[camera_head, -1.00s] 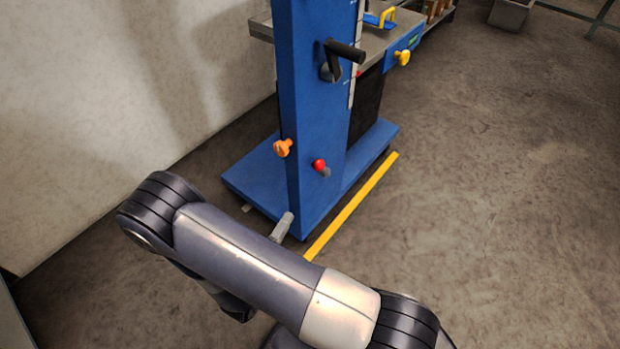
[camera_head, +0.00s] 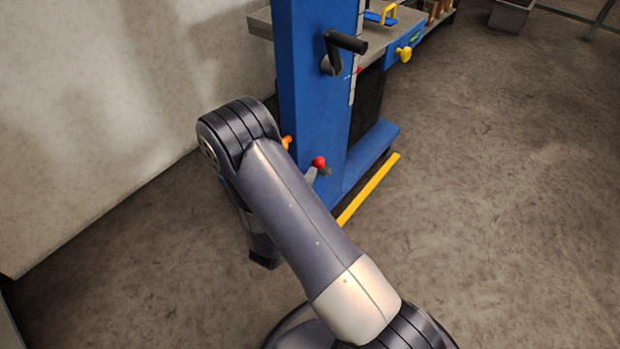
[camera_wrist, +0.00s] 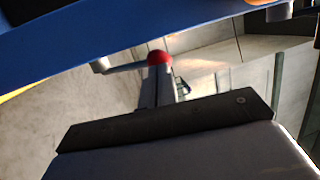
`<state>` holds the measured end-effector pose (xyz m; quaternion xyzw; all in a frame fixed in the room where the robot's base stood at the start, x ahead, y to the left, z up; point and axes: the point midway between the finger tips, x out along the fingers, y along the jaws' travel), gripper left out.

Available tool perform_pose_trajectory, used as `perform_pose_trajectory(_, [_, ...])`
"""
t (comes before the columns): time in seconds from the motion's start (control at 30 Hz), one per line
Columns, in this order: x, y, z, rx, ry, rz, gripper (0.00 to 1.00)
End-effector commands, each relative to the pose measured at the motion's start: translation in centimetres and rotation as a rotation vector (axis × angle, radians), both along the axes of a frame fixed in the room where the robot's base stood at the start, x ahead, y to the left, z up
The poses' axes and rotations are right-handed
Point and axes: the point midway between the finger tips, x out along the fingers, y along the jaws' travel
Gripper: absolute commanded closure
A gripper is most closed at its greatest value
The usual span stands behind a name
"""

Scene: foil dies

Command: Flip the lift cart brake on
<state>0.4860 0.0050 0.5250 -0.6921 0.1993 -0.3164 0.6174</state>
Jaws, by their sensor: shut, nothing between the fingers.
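The blue lift cart (camera_head: 305,75) stands ahead, its upright post near my arm. A small lever with a red ball knob (camera_head: 319,162) sits low on the post, with a grey pivot beside it. In the wrist view the red knob (camera_wrist: 159,57) is at the end of a thin grey arm, just beyond my fingertips. My gripper (camera_wrist: 157,84) is shut and empty, very close to the knob; I cannot tell whether they touch. In the head view my forearm hides most of the gripper and the lower front of the post. No label shows which control is the brake.
An orange knob (camera_head: 287,142) peeks out beside my forearm. A black crank handle (camera_head: 345,46) juts from the post higher up. A yellow knob (camera_head: 404,54) is on the cart's table side. A yellow floor strip (camera_head: 370,187) runs beside the base. The floor at right is clear.

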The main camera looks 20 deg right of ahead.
Motion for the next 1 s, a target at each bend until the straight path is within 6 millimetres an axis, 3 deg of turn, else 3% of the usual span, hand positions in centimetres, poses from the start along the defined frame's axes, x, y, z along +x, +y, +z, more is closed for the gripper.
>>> perform_pose_trajectory(0.57, [0.4,-0.4,0.4,0.007,0.005,0.001,1.0])
perform_pose_trajectory(1.0, [1.3,-1.8,2.8,0.145,0.104,-0.001,1.0])
